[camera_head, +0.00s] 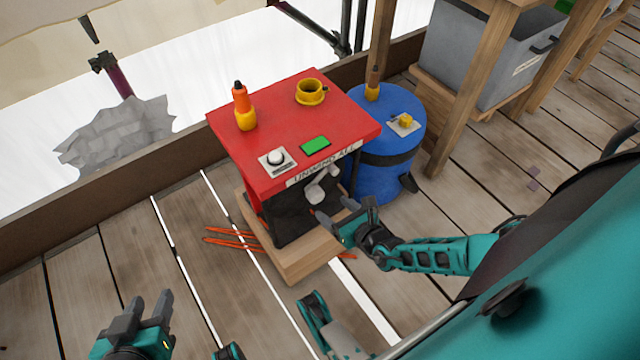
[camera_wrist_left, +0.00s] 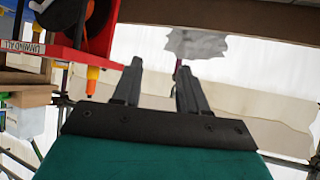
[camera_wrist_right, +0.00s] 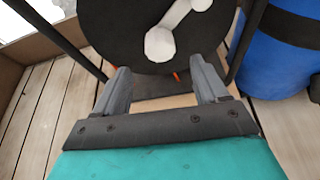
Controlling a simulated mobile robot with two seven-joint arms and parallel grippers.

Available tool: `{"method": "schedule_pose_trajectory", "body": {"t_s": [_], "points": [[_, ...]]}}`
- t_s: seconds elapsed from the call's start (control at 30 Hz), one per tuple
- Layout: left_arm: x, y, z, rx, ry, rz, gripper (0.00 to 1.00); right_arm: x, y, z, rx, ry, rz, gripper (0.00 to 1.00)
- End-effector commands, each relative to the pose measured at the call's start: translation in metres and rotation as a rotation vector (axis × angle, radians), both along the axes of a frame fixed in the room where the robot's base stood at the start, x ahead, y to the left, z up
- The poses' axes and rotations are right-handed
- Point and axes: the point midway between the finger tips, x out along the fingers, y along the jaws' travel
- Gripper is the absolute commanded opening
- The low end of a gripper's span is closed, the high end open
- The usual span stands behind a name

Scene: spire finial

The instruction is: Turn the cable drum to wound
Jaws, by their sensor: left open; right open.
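The cable drum shows in the right wrist view as a black disc (camera_wrist_right: 130,35) with a white crank (camera_wrist_right: 160,42). In the head view the white crank (camera_head: 316,190) shows under the front edge of a red-topped stand (camera_head: 340,115); most of the drum is hidden there. My right gripper (camera_head: 335,212) is open and empty in front of the drum, its fingers pointing at the disc below the crank. I cannot tell whether they touch it. My left gripper (camera_head: 150,306) is open and empty over the deck at the lower left, away from the stand.
The red top holds an orange bottle (camera_head: 243,108), a yellow cup (camera_head: 310,92), a white knob plate (camera_head: 276,161) and a green block (camera_head: 315,145). A blue barrel (camera_head: 395,165) stands close on the right. Orange rods (camera_head: 232,238) lie on the deck at left.

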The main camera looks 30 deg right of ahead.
Motion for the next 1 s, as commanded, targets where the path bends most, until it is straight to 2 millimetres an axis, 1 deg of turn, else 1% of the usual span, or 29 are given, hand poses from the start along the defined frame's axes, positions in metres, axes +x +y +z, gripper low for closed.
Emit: {"method": "schedule_pose_trajectory", "body": {"t_s": [0.03,0.2,0.3,0.4,0.53,0.8,1.0], "points": [[0.001,-0.002,-0.005,-0.006,-0.005,-0.001,0.43,0.013,0.002,-0.009,0.0,-0.004,-0.001,0.73],[0.004,-0.01,-0.009,-0.024,-0.008,-0.005,0.43,0.042,0.005,-0.021,0.001,-0.003,-0.002,0.73],[0.005,-0.013,-0.011,-0.029,-0.007,-0.012,0.43,0.055,0.006,-0.026,-0.001,-0.002,-0.001,0.73],[0.006,-0.015,-0.011,-0.031,-0.008,-0.017,0.43,0.063,0.007,-0.028,0.0,-0.002,-0.001,0.73],[0.007,-0.015,-0.008,-0.031,-0.011,-0.019,0.43,0.068,0.007,-0.029,-0.001,0.0,-0.001,0.73],[0.009,-0.015,-0.006,-0.031,-0.016,-0.019,0.43,0.068,0.007,-0.028,0.0,0.0,-0.001,0.72],[0.009,-0.014,-0.007,-0.03,-0.016,-0.017,0.43,0.068,0.007,-0.028,0.0,0.0,-0.001,0.53]]}}
